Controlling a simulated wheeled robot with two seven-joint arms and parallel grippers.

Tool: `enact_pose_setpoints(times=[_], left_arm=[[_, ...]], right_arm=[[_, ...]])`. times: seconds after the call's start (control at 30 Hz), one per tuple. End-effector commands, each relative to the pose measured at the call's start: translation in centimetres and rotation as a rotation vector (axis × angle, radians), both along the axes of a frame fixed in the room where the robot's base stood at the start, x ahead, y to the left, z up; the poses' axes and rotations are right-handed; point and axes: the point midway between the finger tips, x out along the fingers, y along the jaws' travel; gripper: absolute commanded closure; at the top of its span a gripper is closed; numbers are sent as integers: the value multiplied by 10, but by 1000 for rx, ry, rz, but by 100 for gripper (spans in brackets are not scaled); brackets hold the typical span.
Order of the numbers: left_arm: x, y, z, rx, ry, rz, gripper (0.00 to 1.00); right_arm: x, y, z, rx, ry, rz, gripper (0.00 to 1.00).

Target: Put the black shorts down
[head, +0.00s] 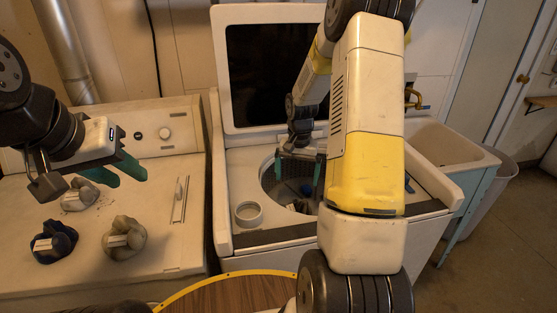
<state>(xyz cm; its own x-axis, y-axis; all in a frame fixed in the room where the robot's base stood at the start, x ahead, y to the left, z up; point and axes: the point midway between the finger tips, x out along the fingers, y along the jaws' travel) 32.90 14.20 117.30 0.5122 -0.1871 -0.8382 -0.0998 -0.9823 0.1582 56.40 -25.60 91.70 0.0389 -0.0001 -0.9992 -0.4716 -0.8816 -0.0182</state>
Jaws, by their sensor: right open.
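My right gripper (299,178) reaches down over the open drum of the washer (232,162), its teal fingers apart, with nothing visible between them. Inside the drum lie a small dark blue item (306,189) and some crumpled cloth (298,206), partly hidden. I cannot tell whether black shorts are among them. My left gripper (129,181) is open and empty above the dryer top at the left. A dark navy bundle (58,240) with a pale label sits on the dryer top, below and left of it.
Two grey bundles, one nearer (124,240) and one farther (79,196), lie on the dryer top (160,260). The raised lid (262,75) is behind the drum. A utility sink (445,147) is at the right.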

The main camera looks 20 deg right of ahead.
Motion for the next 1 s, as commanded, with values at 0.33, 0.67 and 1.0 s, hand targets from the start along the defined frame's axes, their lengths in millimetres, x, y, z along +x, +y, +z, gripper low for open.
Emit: enact_pose_setpoints(times=[0.33, 0.67, 1.0], left_arm=[[0, 0, 0, 0, 0, 0, 64], [0, 0, 0, 0, 0, 0, 64], [0, 0, 0, 0, 0, 0, 64]], right_arm=[[-76, 53, 168, 2, -229, 217, 0], [-188, 97, 246, 23, -449, 433, 0], [-236, 113, 255, 35, -544, 533, 0]])
